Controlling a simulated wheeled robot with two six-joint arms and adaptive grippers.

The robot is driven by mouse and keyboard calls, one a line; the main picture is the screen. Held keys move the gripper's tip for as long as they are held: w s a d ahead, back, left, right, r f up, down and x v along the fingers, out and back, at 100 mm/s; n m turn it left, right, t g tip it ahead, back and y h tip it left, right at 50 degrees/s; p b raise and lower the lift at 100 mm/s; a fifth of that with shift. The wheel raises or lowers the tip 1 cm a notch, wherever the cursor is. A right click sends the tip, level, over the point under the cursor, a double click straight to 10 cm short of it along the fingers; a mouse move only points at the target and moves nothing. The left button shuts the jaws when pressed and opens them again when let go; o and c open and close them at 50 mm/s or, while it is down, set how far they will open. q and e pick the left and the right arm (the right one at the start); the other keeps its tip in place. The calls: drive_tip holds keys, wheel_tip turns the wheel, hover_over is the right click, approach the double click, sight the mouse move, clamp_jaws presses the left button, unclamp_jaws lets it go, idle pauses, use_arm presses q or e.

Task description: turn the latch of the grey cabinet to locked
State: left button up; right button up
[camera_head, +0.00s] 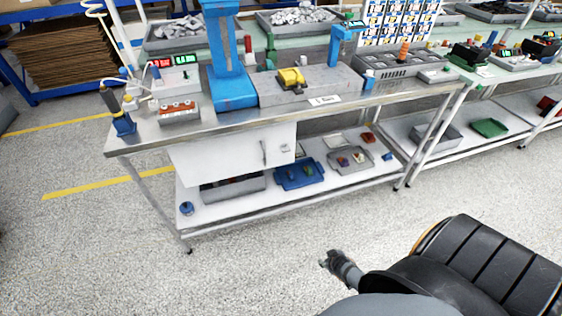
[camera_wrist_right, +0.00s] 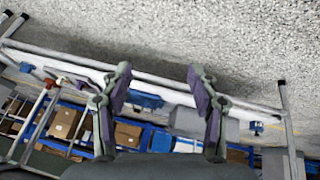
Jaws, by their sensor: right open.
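The grey cabinet (camera_head: 222,158) hangs under the left part of the workbench top, its pale front facing me. A thin, dark, nearly upright bar (camera_head: 264,152) and a small fitting (camera_head: 285,148) show on its right part. I cannot tell which is the latch, or its setting. My right gripper (camera_head: 327,260) is over the floor in front of the bench, well apart from the cabinet. In the right wrist view its two purple-padded fingers (camera_wrist_right: 160,88) are spread with nothing between them. My left gripper is not in view.
The bench's lower shelf (camera_head: 225,222) holds a dark bin (camera_head: 233,188), a blue tray (camera_head: 298,175) and a grey tray (camera_head: 352,160). A blue press (camera_head: 232,90) stands on the bench top. The floor (camera_head: 250,265) before the bench is clear.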

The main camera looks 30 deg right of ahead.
drive_tip(key=w+d+t+h+b, duration=0.1)
drive_tip(key=w+d+t+b, duration=0.3)
drive_tip(key=w, duration=0.7)
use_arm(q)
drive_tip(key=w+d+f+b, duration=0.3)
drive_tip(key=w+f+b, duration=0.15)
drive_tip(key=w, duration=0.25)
use_arm(e)
drive_tip(key=m+t+b, duration=0.2)
drive_tip(key=t+b, duration=0.6)
drive_tip(key=b, duration=0.2)
approach(286, 151)
drive_tip(key=x, duration=0.9)
drive_tip(key=shift+w+d+f, duration=0.1)
drive_tip(key=shift+w+d, duration=0.05)
drive_tip(key=shift+w, duration=0.15)
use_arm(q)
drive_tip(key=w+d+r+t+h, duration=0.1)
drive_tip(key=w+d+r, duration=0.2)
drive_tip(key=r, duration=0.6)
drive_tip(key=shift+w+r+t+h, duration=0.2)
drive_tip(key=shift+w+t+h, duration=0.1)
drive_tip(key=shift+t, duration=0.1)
use_arm(e)
drive_tip(key=c, duration=1.2)
